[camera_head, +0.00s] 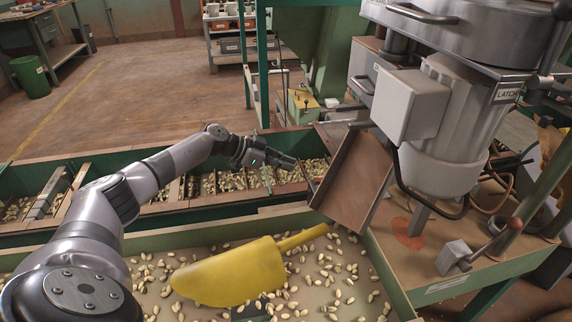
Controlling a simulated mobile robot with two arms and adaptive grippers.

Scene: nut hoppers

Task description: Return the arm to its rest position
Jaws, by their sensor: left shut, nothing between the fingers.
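My left arm comes in from the left and reaches over the near tray (160,240). Its gripper (284,162) is shut and empty, held above the far trough of nuts, left of the wooden chute. A yellow scoop (232,272) lies among scattered nuts in the near tray, its handle pointing up to the right. The gripper is apart from the scoop, beyond its handle. My right gripper does not show.
A grey machine (440,120) with a motor and a wooden chute (352,182) stands at the right, close to the gripper. The long green trough (40,238) with dividers runs across. A green bin (30,76) and workbench stand far left. The floor (150,85) behind is clear.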

